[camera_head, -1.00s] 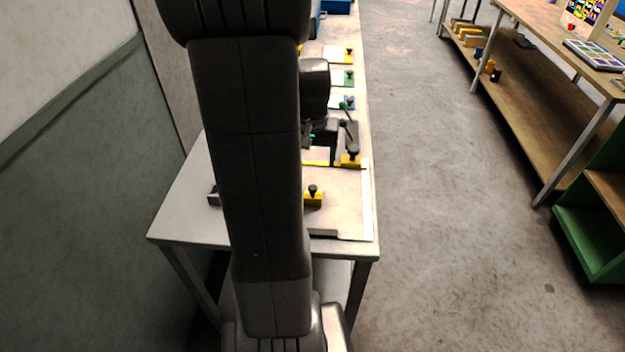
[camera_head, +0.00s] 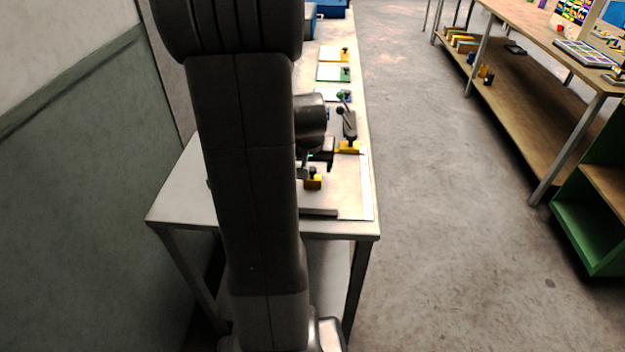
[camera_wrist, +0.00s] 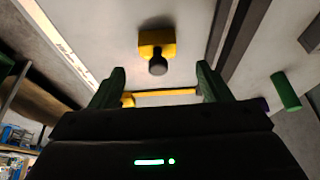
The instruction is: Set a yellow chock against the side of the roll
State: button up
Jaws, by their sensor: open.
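A yellow chock with a black knob (camera_head: 313,184) sits on the near part of the bench top. It also shows in the wrist view (camera_wrist: 152,50), beyond and between my fingertips, apart from them. My gripper (camera_wrist: 160,80) is open, with nothing between its green-looking fingers. In the head view my gripper (camera_head: 322,157) is partly hidden by my arm, just behind the near chock. Another yellow block with a dark top (camera_head: 349,148) sits farther back at the right. I cannot make out the roll in either view; my arm covers much of the bench.
A dark bar (camera_head: 318,212) lies near the bench's front edge. Small boards with green and blue pieces (camera_head: 334,73) lie farther back. The bench (camera_head: 175,200) is clear at the left front. A wooden shelf table (camera_head: 525,115) stands across the aisle at right.

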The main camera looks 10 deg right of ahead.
aim_at(312, 170)
jog(key=shift+x, duration=2.8)
jog(key=shift+s+d, duration=0.1)
jog(key=c, duration=1.2)
